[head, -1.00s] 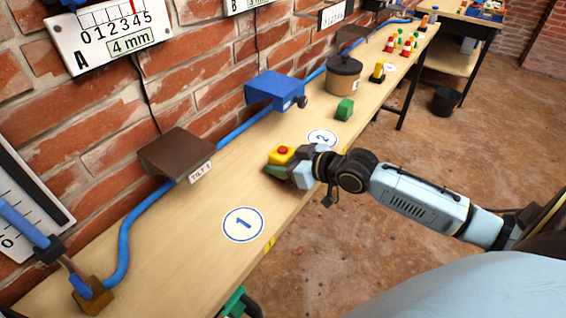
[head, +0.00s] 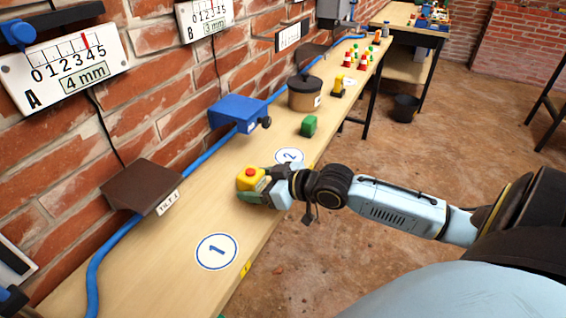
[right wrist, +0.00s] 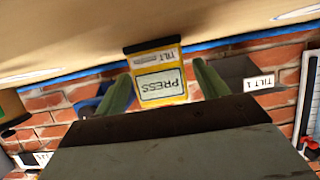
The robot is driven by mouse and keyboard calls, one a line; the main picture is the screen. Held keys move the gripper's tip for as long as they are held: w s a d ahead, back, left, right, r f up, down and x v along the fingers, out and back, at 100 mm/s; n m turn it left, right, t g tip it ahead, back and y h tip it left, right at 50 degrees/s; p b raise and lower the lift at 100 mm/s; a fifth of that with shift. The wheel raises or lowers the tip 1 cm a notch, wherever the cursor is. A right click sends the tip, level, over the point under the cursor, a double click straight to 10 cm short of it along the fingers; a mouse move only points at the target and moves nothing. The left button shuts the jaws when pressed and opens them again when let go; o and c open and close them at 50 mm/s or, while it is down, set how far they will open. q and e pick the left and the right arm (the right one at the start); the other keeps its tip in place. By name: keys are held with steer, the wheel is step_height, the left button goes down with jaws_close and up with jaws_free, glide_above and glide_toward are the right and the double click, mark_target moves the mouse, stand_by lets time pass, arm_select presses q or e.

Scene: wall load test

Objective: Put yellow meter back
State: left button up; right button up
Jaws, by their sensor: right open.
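The yellow meter (head: 250,180) is a small yellow box with a red button on top. It is on the wooden bench between the round marks 1 and 2. In the right wrist view the meter (right wrist: 160,85) appears upside down, with a PRESS label, a TILT label and a dark base. My right gripper (head: 254,195) is at the meter. In the wrist view its green fingers (right wrist: 163,90) are open on either side of the meter, with gaps beside it. The underside of the meter is hidden in the head view. My left gripper is not in view.
Round mark 1 (head: 217,251) lies nearer and mark 2 (head: 289,156) farther along the bench (head: 160,260).

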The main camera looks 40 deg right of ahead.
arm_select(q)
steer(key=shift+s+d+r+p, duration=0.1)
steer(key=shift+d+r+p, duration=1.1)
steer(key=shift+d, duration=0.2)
arm_select(e)
steer(key=v, duration=1)
steer(key=d+f+m+g+h, duration=0.1)
steer(key=d+f+m+h, duration=0.15)
steer(key=d+f, duration=0.7)
steer(key=s+d+f+m+g+h, duration=0.15)
steer(key=s+f, duration=0.25)
steer(key=f, duration=0.6)
steer(key=s+d+f+g+h, duration=0.15)
steer(key=s+f, duration=0.35)
steer(key=f, duration=0.5)
steer(key=s+a+f+g, duration=0.2)
steer(key=s+a+f, duration=0.2)
steer(key=s+f, duration=0.25)
steer(key=s+a+f+g, duration=0.2)
steer(key=s+a+f, duration=0.2)
steer(key=s+f, duration=0.3)
steer(key=s+a+f+n+g, duration=0.1)
steer(key=s+a+f, duration=0.2)
steer(key=s+a, duration=0.2)
steer(key=s+a+f+n+g, duration=0.1)
steer(key=s+a+f+g, duration=0.1)
steer(key=s+a+f, duration=0.2)
steer(key=s+a, duration=0.2)
steer(key=shift+s+a+f+g, duration=0.25)
steer(key=shift+s+a+g, duration=0.05)
